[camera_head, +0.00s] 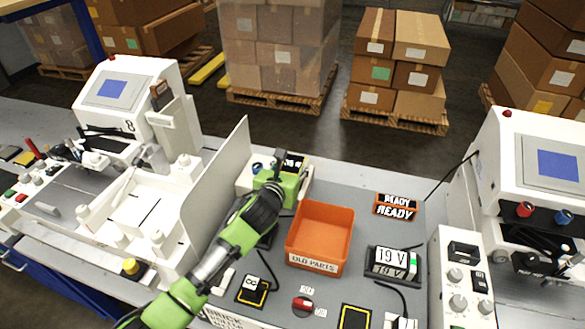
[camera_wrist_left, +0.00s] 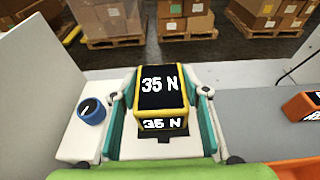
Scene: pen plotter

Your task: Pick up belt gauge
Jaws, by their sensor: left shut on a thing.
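The belt gauge (camera_head: 294,162) is a small black block with yellow edges and a "35 N" reading. It is near the back of the grey table, between the white upright panel and the orange bin. In the left wrist view the gauge (camera_wrist_left: 162,88) sits centred between the teal fingers. My left gripper (camera_head: 283,181) is shut on it, one finger on each side. The gripper hides the gauge's lower part in the head view, and I cannot tell whether it touches the surface below. My right gripper is not in view.
A white block with a blue knob (camera_wrist_left: 91,110) stands close left of the gauge. The white panel (camera_head: 222,190) rises left of my arm. The orange "OLD PARTS" bin (camera_head: 318,266) is to the right, with a "READY" sign (camera_head: 396,207) and a "19 V" meter (camera_head: 392,263) beyond.

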